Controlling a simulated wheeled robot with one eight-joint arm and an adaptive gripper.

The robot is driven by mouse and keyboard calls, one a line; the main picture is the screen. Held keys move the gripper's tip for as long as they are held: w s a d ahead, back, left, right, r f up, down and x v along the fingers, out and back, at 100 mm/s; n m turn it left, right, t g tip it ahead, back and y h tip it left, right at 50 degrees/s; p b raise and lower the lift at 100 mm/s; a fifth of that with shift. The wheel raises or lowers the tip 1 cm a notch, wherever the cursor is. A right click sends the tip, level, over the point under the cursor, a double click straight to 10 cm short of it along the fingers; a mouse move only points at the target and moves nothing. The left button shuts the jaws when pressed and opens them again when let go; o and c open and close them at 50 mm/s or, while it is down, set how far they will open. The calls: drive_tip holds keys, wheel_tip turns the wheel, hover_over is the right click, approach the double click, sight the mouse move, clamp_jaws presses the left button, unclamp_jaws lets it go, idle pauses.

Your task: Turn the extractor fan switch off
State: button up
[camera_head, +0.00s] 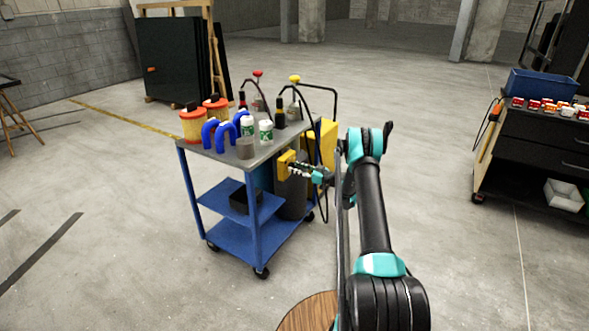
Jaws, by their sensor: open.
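My gripper (300,169) is near the middle of the view, beside the right end of a blue trolley. Its fingers point left, and it is open. A small yellow block (284,164) shows right at the fingertips. I cannot tell whether it touches them or stands behind them, or whether it is a switch. I cannot make out anything that is clearly an extractor fan switch. My arm's links hide part of the floor at the right of the gripper.
The blue trolley (254,216) bears orange-and-yellow tubs (193,126), blue curved pieces (215,134) and bottles. A yellow panel (327,146) stands behind its right end. A round wooden top (308,314) is low in front. A dark cabinet (540,140) stands at right; floor between is clear.

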drive_tip(key=v, duration=0.9)
idle(0.3)
drive_tip(key=v, duration=1.2)
drive_tip(key=s+a+r+m+g+h, duration=0.5)
drive_tip(key=s+a+r+m+h, duration=0.15)
drive_tip(key=s+a+r, duration=0.75)
drive_tip(key=s+d+m+h, duration=0.2)
drive_tip(key=s+h, duration=0.2)
drive_tip(key=s, duration=1.2)
drive_tip(key=s+d+f+m+g+h, duration=0.1)
drive_tip(key=s+h, duration=0.3)
drive_tip(key=s, duration=1.2)
drive_tip(key=shift+d+f+m, duration=0.2)
drive_tip(key=shift+d+m, duration=0.45)
drive_tip(key=shift+d, duration=0.15)
drive_tip(key=shift+c, duration=0.9)
